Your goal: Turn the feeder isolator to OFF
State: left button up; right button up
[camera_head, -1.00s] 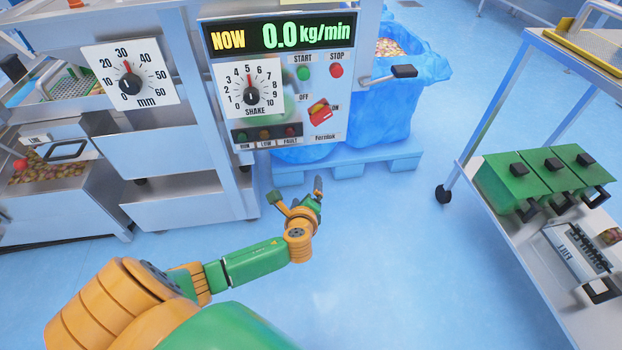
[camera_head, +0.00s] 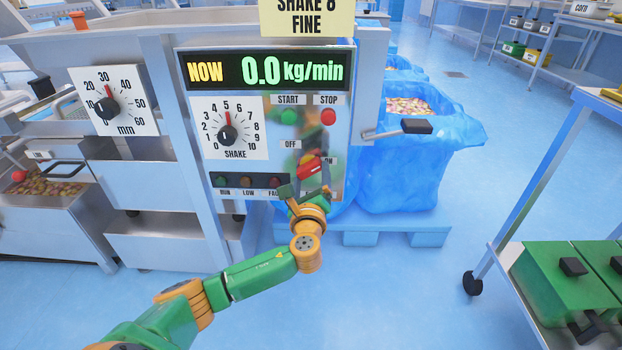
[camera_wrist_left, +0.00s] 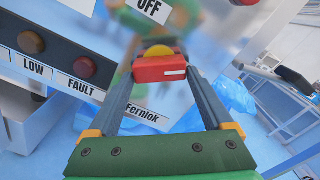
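The feeder isolator (camera_head: 309,168) is a red handle on a yellow base, low on the panel's right side. Its handle slants up to the right, toward the partly covered ON label (camera_head: 328,160); the OFF label (camera_head: 290,144) is above left. My left gripper (camera_head: 305,190) is just in front of and below it, partly covering it. In the left wrist view, the red handle (camera_wrist_left: 160,70) lies crosswise between the two spread fingertips, a white mark near its right end. Whether the fingers touch it, I cannot tell. My right gripper is not in view.
START (camera_head: 289,117) and STOP (camera_head: 328,117) buttons sit above the isolator, the SHAKE dial (camera_head: 227,135) left. The display (camera_head: 265,71) reads 0.0 kg/min. A black-ended lever (camera_head: 416,126) juts out right, before a blue-lined bin (camera_head: 425,165). A trolley with green boxes (camera_head: 560,285) stands right.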

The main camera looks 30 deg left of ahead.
pick_arm(q)
jog(key=c, duration=0.8)
jog(key=shift+c, duration=0.2)
jog(key=shift+n, duration=0.3)
jog(key=n, duration=0.4)
jog(key=shift+w+d+n, duration=0.1)
jog(key=shift+d+n, duration=0.05)
jog(key=shift+n, duration=0.15)
jog(key=n, duration=0.2)
jog(key=shift+r+n, duration=0.1)
jog(key=shift+n, duration=0.3)
jog(key=n+b, duration=0.1)
jog(key=n, duration=0.2)
jog(key=shift+r+n, duration=0.1)
jog(key=shift+n, duration=0.6)
jog(key=n, duration=0.3)
jog(key=n+b, duration=0.1)
jog(key=n, duration=0.1)
jog(key=shift+r+n, duration=0.25)
jog(key=shift+n, duration=0.05)
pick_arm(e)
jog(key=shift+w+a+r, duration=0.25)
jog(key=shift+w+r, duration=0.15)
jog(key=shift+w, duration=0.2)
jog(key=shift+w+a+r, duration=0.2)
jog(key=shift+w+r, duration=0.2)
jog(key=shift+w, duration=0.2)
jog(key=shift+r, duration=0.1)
